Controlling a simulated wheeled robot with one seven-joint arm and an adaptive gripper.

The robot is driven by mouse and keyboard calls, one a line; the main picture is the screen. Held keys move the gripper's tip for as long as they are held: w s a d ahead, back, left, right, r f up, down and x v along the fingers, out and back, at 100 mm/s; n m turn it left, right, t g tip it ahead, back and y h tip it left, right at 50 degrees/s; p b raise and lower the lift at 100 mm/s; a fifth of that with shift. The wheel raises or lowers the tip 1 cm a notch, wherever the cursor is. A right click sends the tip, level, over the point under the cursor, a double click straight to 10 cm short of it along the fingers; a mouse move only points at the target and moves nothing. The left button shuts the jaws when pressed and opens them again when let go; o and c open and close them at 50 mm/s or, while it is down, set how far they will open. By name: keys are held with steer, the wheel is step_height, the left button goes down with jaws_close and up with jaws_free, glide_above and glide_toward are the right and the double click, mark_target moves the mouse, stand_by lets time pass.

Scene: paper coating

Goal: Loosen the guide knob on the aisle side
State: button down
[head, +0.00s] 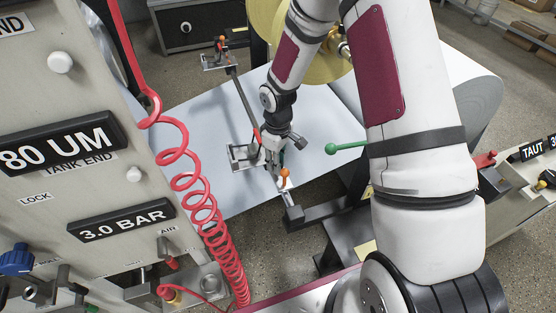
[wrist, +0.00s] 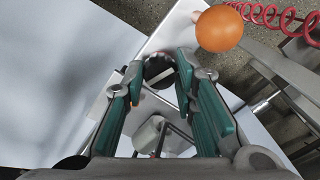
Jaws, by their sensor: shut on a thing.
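My gripper (head: 273,158) is at the near edge of the pale paper web (head: 205,125), by the near end of the guide bar (head: 244,100). In the wrist view its two teal-padded fingers (wrist: 159,72) are closed around a round dark knob (wrist: 158,66), the guide knob on this side. In the head view the fingers and arm hide this knob. An orange ball (head: 285,173) stands close beside the gripper on the near side. It also shows large at the top right of the wrist view (wrist: 219,28).
A red coiled air hose (head: 195,190) hangs left of the gripper, by the panel with the 3.0 BAR sign (head: 121,220). A green ball-ended lever (head: 331,149) sticks out to the right. A similar guide bracket (head: 215,61) is at the far edge.

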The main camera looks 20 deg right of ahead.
steer(key=shift+n, duration=0.7)
steer(key=c, duration=1.3)
jaws_free()
steer(key=shift+r, duration=0.1)
step_height(320, 180, up, 12)
